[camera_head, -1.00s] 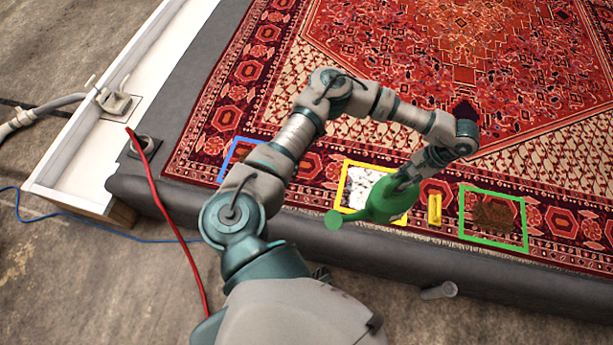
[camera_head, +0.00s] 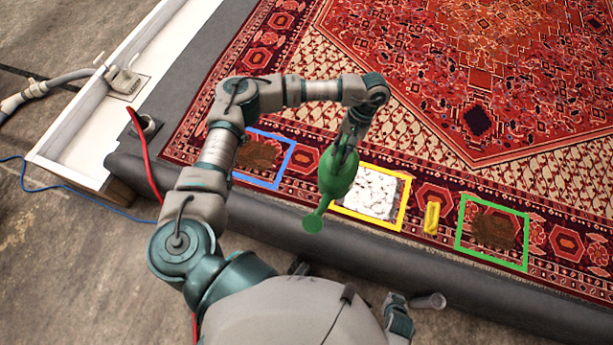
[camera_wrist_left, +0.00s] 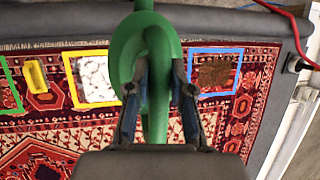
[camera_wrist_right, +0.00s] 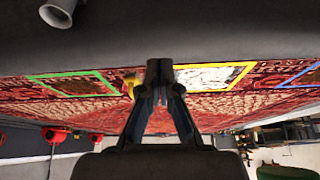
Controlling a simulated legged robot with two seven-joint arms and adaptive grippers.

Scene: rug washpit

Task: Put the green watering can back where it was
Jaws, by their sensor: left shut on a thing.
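My left gripper (camera_head: 346,143) is shut on the green watering can (camera_head: 338,175) by its handle. In the head view the can hangs tilted over the rug's near border, between the blue frame (camera_head: 285,165) and the yellow frame (camera_head: 403,207), overlapping the yellow frame's left side. Its round spout end points toward the near edge. The left wrist view shows the can (camera_wrist_left: 143,50) between the fingers (camera_wrist_left: 158,90), with the yellow and blue frames on either side. Its exact height is unclear. My right gripper (camera_wrist_right: 160,68) is shut and empty near the platform edge.
The yellow frame holds a white patch (camera_head: 370,192); the blue and green (camera_head: 525,240) frames hold brown patches. A red hose (camera_head: 143,155) and white trough (camera_head: 75,145) are at left.

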